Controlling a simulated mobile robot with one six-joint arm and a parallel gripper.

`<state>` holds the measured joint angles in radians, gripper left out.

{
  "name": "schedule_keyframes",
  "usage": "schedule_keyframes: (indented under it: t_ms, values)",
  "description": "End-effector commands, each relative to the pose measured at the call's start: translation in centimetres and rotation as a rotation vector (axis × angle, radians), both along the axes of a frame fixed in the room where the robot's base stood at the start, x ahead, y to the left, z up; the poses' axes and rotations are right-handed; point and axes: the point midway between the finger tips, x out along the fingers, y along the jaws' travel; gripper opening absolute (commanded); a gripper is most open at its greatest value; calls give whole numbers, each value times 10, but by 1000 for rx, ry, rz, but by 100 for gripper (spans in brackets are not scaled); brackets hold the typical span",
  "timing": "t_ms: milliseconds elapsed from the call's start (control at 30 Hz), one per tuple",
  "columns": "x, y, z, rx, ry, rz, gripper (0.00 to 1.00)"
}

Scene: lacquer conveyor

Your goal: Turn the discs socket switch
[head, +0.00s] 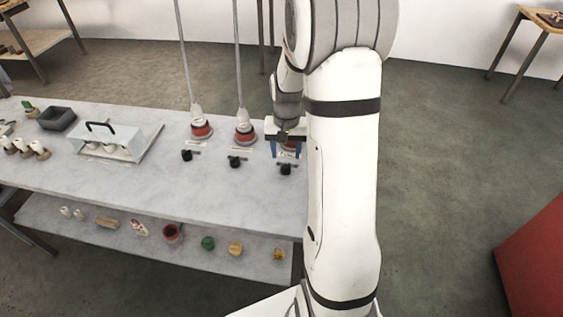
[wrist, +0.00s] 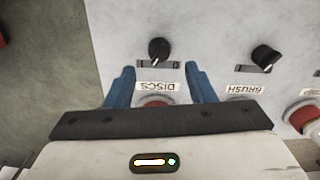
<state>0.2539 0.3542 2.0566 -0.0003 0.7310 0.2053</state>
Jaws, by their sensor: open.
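The discs socket switch (wrist: 158,50) is a black rotary knob with a white pointer line, on a small dark plate on the grey tabletop. The label DISCS shows upside down below it in the wrist view. In the head view the knob (head: 286,169) is at the table's front right. My gripper (wrist: 159,68) has blue fingers, spread wide and empty. The knob shows just beyond and between the fingertips, apart from both. In the head view my gripper (head: 285,152) hangs just behind the knob. It partly hides a red socket (wrist: 155,101).
A similar BRUSH switch (wrist: 264,58) stands beside the discs one, and another knob (head: 187,155) is farther left. Red tools with cords (head: 201,130) stand behind them. A white box with a black handle (head: 107,139) is at left. A lower shelf (head: 120,245) holds several small items.

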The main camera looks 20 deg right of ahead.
Motion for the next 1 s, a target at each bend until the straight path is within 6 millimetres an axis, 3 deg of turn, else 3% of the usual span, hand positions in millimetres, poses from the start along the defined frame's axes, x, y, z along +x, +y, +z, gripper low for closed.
schedule_keyframes:
  t_ms: [300, 700, 1000]
  values:
    - [-1, 0, -48, 0, 3, 0, 50]
    - [-1, 0, -57, 0, 0, 0, 50]
    - [-1, -1, -57, 0, 0, -1, 25]
